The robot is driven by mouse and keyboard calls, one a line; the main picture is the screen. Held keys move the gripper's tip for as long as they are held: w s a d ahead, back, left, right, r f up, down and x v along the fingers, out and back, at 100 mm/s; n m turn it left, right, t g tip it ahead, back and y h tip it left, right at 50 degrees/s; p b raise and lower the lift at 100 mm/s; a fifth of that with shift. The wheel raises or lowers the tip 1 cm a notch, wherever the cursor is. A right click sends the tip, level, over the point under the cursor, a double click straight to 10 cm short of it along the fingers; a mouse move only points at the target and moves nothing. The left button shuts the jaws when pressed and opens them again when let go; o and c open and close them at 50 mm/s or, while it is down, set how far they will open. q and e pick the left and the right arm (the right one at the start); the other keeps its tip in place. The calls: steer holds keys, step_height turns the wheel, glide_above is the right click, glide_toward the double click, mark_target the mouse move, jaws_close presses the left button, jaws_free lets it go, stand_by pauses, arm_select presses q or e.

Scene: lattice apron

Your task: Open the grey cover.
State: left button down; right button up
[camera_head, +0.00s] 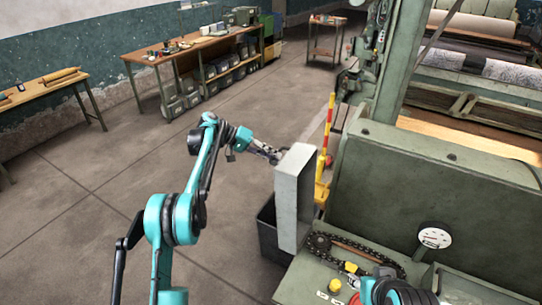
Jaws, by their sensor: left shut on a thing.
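The grey cover (294,200) is a tall, shallow, light grey box shape. It stands upright at the left side of the green machine, swung out from it. A chain and sprocket (320,243) lie exposed on the machine to its right. My left gripper (276,156) is at the cover's upper left edge, shut on the cover. The fingertips are small and partly hidden at the edge. A piece of my right arm shows at the bottom right; its gripper is out of view.
The green machine (430,190) with a white gauge (434,236) fills the right side. A dark bin (268,228) stands on the floor behind the cover. A red and yellow post (328,135) rises beyond it. Workbenches (185,50) stand far back; the floor at left is clear.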

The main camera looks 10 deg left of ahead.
arm_select(q)
steer(key=shift+d+f, duration=0.15)
steer(key=shift+f, duration=0.2)
steer(key=c, duration=1.9)
jaws_free()
steer(key=shift+c, duration=0.2)
steer(key=o, duration=0.4)
steer(key=shift+w+d+f, duration=0.1)
steer(key=shift+w, duration=0.1)
steer(key=shift+c, duration=0.2)
steer(key=shift+w+d, duration=0.1)
steer(key=shift+w, duration=0.15)
steer(key=shift+s, duration=0.25)
steer(key=v, duration=1.2)
arm_select(e)
steer(key=shift+w+d+f, duration=0.1)
steer(key=shift+w, duration=0.15)
